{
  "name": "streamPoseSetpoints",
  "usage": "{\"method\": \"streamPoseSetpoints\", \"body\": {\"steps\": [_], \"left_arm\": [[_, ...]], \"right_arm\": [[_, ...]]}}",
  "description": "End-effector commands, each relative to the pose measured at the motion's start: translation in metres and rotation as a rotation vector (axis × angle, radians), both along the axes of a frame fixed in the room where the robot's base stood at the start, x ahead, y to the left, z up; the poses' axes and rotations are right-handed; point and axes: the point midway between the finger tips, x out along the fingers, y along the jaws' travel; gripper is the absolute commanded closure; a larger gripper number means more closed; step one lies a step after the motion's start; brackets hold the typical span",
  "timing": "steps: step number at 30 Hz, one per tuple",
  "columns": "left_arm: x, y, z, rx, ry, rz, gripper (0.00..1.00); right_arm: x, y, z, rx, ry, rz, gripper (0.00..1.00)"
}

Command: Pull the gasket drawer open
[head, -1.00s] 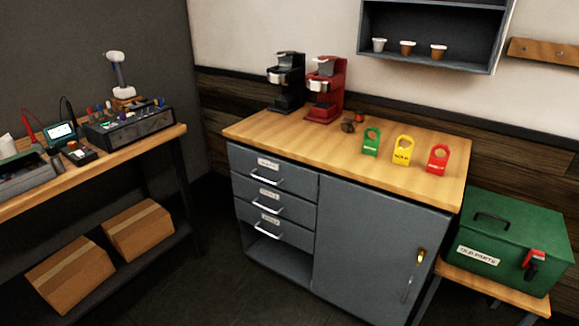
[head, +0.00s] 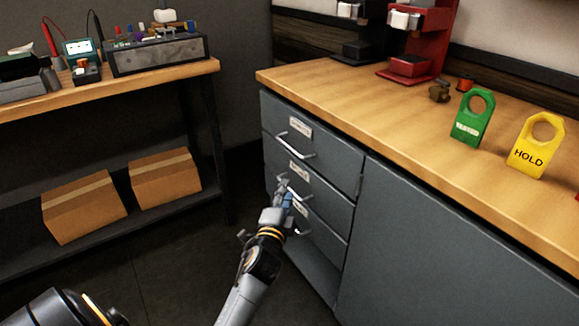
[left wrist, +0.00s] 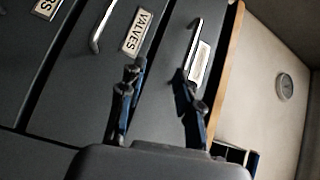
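The grey cabinet has a stack of three shut drawers. The top drawer (head: 330,160) has a silver bar handle (head: 296,146) and a label too small to read surely. The middle drawer reads "VALVES" in the left wrist view (left wrist: 138,30). The bottom drawer (head: 322,240) is partly hidden by my arm; its label is cut off in the wrist view. I cannot tell which label says gaskets. My left gripper (head: 286,190) is in front of the middle drawer. In the wrist view its fingers (left wrist: 160,105) are apart and empty, with the top handle (left wrist: 193,48) beyond them.
The wooden countertop (head: 370,125) holds a red brewer (head: 420,45), a black brewer, and green (head: 470,120) and yellow (head: 538,147) tags. A workbench (head: 150,83) with boxes below stands at left. Dark floor is clear between.

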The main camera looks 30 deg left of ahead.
Motion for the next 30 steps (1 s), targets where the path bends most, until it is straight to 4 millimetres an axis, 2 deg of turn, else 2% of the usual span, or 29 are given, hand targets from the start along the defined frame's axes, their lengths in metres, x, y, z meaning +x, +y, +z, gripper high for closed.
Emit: {"method": "streamPoseSetpoints", "body": {"steps": [3, 8, 11, 20, 24, 30], "left_arm": [[-0.005, 0.01, 0.025, 0.072, -0.057, 0.033, 0.66], [-0.001, 0.016, 0.04, 0.103, -0.076, 0.045, 0.66], [0.012, 0.021, 0.043, 0.104, -0.077, 0.045, 0.66], [0.07, 0.046, 0.05, 0.101, -0.075, 0.046, 0.66], [0.094, 0.056, 0.053, 0.099, -0.075, 0.045, 0.66], [0.114, 0.064, 0.056, 0.099, -0.075, 0.045, 0.66]], "right_arm": [[-0.006, -0.001, 0.012, 0.0, -0.012, -0.001, 0.6], [-0.009, -0.002, 0.02, 0.0, -0.014, -0.001, 0.6], [-0.009, -0.002, 0.019, 0.0, -0.014, -0.001, 0.6], [-0.008, -0.002, 0.011, 0.0, -0.015, -0.001, 0.6], [0.001, 0.001, 0.01, 0.009, -0.057, 0.001, 0.6], [0.023, 0.007, 0.015, 0.029, -0.155, 0.009, 0.6]]}}
